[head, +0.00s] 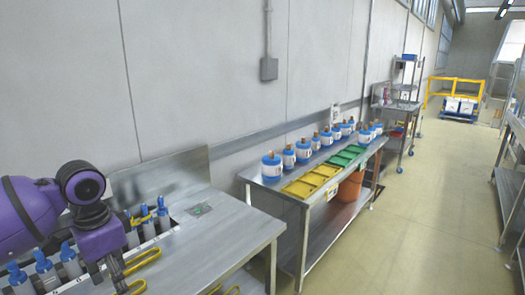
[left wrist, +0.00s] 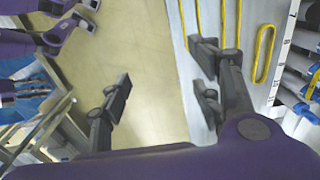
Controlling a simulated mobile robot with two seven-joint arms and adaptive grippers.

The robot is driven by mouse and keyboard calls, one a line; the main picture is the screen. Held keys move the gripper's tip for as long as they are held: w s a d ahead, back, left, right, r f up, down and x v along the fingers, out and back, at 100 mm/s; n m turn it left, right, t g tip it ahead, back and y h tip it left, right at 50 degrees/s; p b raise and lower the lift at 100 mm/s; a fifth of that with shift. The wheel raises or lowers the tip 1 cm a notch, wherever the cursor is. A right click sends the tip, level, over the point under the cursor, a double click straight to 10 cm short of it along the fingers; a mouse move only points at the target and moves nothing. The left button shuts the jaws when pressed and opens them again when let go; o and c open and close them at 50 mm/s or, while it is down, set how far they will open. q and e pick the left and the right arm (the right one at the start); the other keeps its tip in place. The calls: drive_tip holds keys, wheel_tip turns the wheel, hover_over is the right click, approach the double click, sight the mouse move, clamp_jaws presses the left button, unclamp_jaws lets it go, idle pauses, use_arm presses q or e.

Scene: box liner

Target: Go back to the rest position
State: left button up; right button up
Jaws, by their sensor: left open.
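My left gripper (head: 122,282) reaches down over the near steel table (head: 200,235) at the lower left of the head view. In the left wrist view the left gripper (left wrist: 160,92) is open, its dark fingers wide apart with nothing between them. Bare floor shows below the gap. Part of my other purple arm shows at the upper left of the left wrist view, with what looks like the right gripper (left wrist: 88,14); its jaw state is unclear.
Blue-capped bottles (head: 45,267) stand in a slot in the near table. Yellow loops (head: 146,257) lie beside the left gripper. A farther table (head: 318,212) bears blue-and-white containers and yellow and green trays. The aisle (head: 425,205) is open at right.

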use_arm(q)
drive_tip(key=w+d+f+t+h, duration=0.1)
drive_tip(key=w+d+t, duration=0.15)
drive_tip(key=w, duration=0.35)
drive_tip(key=w+d+f+t+h, duration=0.1)
drive_tip(key=w+d+t, duration=0.1)
drive_tip(key=w+t, duration=0.3)
drive_tip(key=s+d+f+t+h, duration=0.25)
drive_tip(key=d+f, duration=0.65)
drive_tip(key=f, duration=0.5)
drive_tip(key=s+f+n+y, duration=0.1)
drive_tip(key=s+f, duration=0.5)
drive_tip(key=s, duration=0.6)
drive_tip(key=s+a+f+n+g+y, duration=0.1)
drive_tip(key=s+f+n, duration=0.3)
drive_tip(key=s+f, duration=0.3)
drive_tip(key=s+f+n+y, duration=0.2)
drive_tip(key=s+f, duration=0.4)
drive_tip(key=s, duration=1.1)
drive_tip(key=shift+s+a+f+n+g+p, duration=0.15)
drive_tip(key=shift+s+f+n+g+p, duration=0.15)
drive_tip(key=shift+f+n+p, duration=0.15)
use_arm(e)
drive_tip(key=shift+w+a+r, duration=0.3)
drive_tip(key=shift+w+r, duration=0.05)
drive_tip(key=shift+w, duration=0.15)
drive_tip(key=shift+w+a+r, duration=0.25)
drive_tip(key=shift+w+r, duration=0.05)
drive_tip(key=shift+w, duration=0.2)
drive_tip(key=shift+s, duration=0.2)
